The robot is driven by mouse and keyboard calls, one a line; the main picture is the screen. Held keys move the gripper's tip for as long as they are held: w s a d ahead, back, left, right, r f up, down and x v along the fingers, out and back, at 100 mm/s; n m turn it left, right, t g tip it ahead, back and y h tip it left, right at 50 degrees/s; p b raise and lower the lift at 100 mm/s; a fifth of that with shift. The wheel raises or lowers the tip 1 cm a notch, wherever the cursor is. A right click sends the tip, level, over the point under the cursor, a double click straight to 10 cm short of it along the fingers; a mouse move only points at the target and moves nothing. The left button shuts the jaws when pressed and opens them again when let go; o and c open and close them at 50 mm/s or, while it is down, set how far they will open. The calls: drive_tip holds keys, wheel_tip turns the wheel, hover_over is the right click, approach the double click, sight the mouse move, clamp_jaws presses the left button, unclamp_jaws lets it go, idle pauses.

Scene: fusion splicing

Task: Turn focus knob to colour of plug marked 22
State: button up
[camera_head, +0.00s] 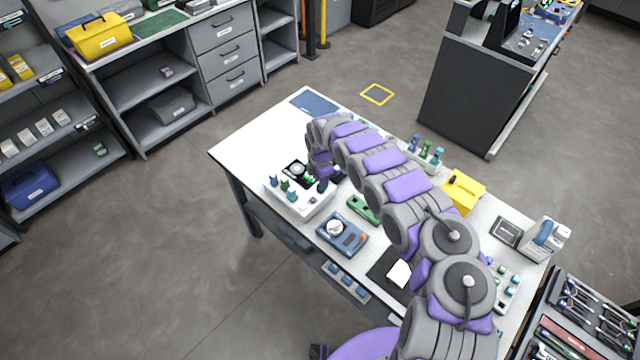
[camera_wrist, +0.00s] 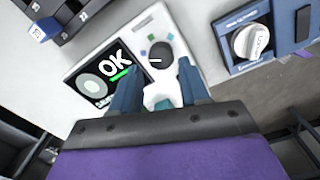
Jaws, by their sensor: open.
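The white splicer (camera_head: 311,206) stands on the bench. Its round dark focus knob (camera_wrist: 158,68) shows in the wrist view with a short white pointer line towards the left. Small blue and green marks sit around the knob's far side. My gripper (camera_wrist: 158,84) is open, one finger on each side of the knob's near part; I cannot tell whether they touch it. I cannot read a 22 on any plug.
The splicer's screen (camera_wrist: 98,80) shows OK. A blue device (camera_head: 342,234) with a white dial is close by. Blue (camera_head: 413,142), green (camera_head: 426,149) and teal (camera_head: 438,155) pieces stand behind my arm, near a yellow box (camera_head: 461,192).

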wheel_tip(320, 180, up, 14)
drive_tip(key=shift+s+d+p, duration=0.15)
drive_tip(key=shift+p, duration=0.2)
drive_tip(key=shift+f, duration=0.15)
